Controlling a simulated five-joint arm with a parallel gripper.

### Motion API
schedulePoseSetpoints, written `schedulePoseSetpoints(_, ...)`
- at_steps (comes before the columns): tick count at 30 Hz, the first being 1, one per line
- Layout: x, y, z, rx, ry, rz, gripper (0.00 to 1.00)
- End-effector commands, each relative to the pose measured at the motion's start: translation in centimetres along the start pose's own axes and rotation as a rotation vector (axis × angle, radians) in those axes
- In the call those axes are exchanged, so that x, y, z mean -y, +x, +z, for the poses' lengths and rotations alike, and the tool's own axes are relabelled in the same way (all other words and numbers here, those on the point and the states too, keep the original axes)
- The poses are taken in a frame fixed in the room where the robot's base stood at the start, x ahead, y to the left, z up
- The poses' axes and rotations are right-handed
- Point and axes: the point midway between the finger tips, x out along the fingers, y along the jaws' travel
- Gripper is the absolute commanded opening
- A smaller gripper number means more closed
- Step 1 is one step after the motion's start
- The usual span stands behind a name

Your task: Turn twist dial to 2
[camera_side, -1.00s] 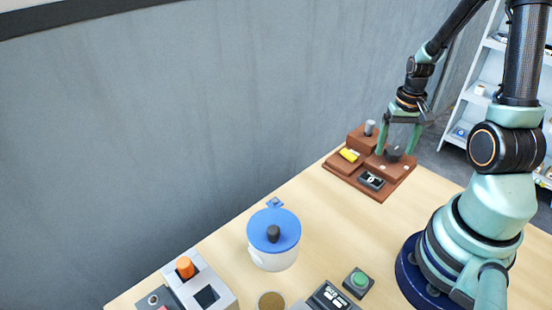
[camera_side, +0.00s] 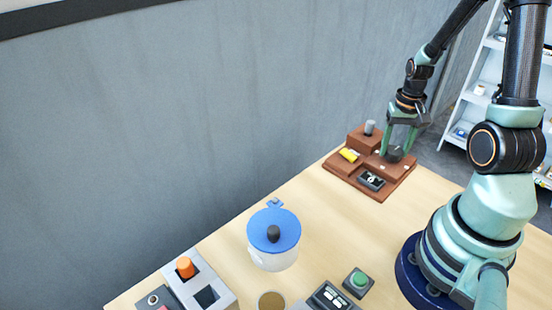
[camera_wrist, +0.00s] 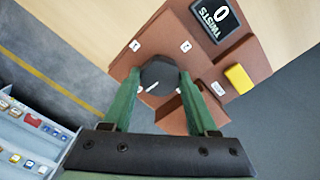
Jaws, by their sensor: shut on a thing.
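The twist dial (camera_wrist: 158,76) is a dark round knob with a white pointer line, on a brown block. In the wrist view, my gripper (camera_wrist: 160,90) has its green fingers closed on either side of the dial. Labels marked 1 (camera_wrist: 135,45) and 2 (camera_wrist: 185,46) sit on the block beside the dial; the white line does not point at either.
The brown board (camera_side: 345,181) also carries a yellow piece (camera_side: 349,155), a grey post (camera_side: 369,127) and the display (camera_side: 371,180). A blue-lidded pot (camera_side: 273,229), a green button (camera_side: 359,280) and a grey box with an orange knob (camera_side: 185,267) stand nearer. The table between is clear.

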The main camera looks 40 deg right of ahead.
Motion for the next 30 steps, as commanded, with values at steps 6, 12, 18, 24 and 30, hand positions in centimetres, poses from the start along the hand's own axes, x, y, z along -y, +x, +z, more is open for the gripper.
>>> schedulePoseSetpoints(6, -0.02, -0.05, -0.03, 0.000, 0.154, 0.000, 0.03)
schedulePoseSetpoints(12, -0.02, -0.06, -0.03, 0.000, 0.341, 0.000, 0.03)
schedulePoseSetpoints(18, -0.02, -0.06, -0.04, 0.000, 0.530, 0.000, 0.03)
schedulePoseSetpoints(24, -0.03, -0.07, -0.04, 0.000, 0.720, 0.000, 0.03)
schedulePoseSetpoints(30, -0.03, -0.08, -0.05, 0.000, 0.910, 0.000, 0.03)
